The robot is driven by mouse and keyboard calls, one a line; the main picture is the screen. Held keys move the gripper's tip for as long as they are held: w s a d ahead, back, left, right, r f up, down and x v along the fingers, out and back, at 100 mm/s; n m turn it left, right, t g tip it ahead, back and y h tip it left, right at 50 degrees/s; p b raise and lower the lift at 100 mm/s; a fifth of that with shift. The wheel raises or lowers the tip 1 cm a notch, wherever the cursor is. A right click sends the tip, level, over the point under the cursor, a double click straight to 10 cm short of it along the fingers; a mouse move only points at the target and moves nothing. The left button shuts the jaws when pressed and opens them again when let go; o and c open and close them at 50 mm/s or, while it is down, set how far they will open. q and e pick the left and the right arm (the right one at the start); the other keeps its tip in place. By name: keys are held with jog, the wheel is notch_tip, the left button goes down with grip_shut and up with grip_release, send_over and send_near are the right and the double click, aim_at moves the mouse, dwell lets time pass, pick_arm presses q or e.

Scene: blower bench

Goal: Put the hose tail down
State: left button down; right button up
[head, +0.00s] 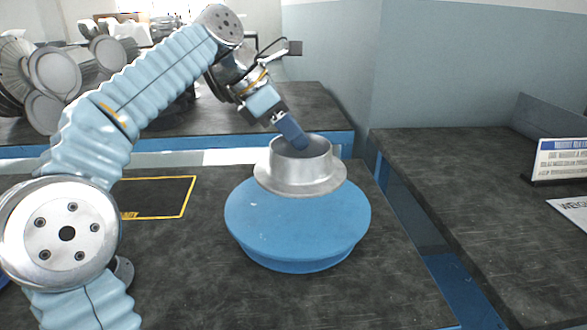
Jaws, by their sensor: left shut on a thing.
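The hose tail (298,170) appears to be the silvery metal collar with a wide flange at its foot, upright with its open mouth facing up. My left gripper (294,135) comes down at a slant from the upper left and is shut on the collar's rim, its tips partly hidden inside the mouth. The collar is seen over the back part of a round blue stand (290,225). I cannot tell whether its flange touches the stand's top. My right gripper is out of view.
The dark bench top (190,270) has a yellow-outlined rectangle (160,197) at left, partly behind my left arm. A second bench (470,190) at right, across a gap, carries a sign (560,160). Several grey round parts (55,75) are stacked on the back bench.

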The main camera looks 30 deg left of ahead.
pick_arm(q)
jog(key=w+a+f, duration=0.1)
jog(key=f, duration=0.1)
jog(key=w+a+f, duration=0.1)
jog(key=w+f, duration=0.1)
jog(key=f, duration=0.1)
jog(key=w+a+f, duration=0.1)
jog(key=w+f, duration=0.1)
jog(key=f, duration=0.1)
jog(key=shift+w+f, duration=0.1)
jog(key=shift+f, duration=0.6)
jog(key=c, duration=1.2)
grip_release()
jog(key=shift+f, duration=0.15)
jog(key=shift+c, duration=0.2)
